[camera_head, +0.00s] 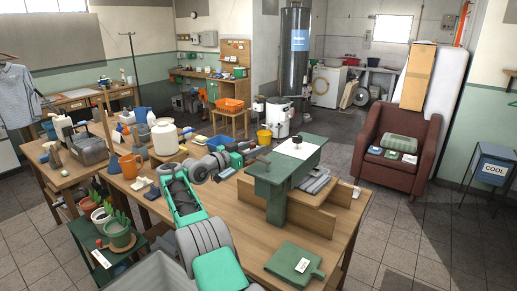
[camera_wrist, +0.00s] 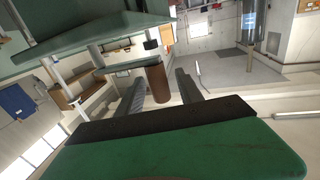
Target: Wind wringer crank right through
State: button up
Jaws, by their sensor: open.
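The green wringer (camera_head: 285,172) stands on the wooden table, with a flat top and an upright green body. In the wrist view its green frame (camera_wrist: 90,25) fills the upper left, with pale bars below it. My gripper (camera_head: 247,155) is at the wringer's left side in the head view. In the wrist view my gripper (camera_wrist: 160,90) is open, its two dark fingers on either side of the brown grip. Whether either finger touches it I cannot tell.
The wooden table (camera_head: 225,215) carries a green labelled pad (camera_head: 294,262) at the front and wooden boards (camera_head: 305,210) beside the wringer. An orange jug (camera_head: 132,165) and bottles stand farther left. Potted plants (camera_head: 118,232) are on a low stand.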

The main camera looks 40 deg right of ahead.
jog(key=a+b, duration=0.1)
jog(key=a, duration=0.4)
jog(key=shift+s+a, duration=0.15)
jog(key=shift+a, duration=0.1)
jog(key=shift+c, duration=0.3)
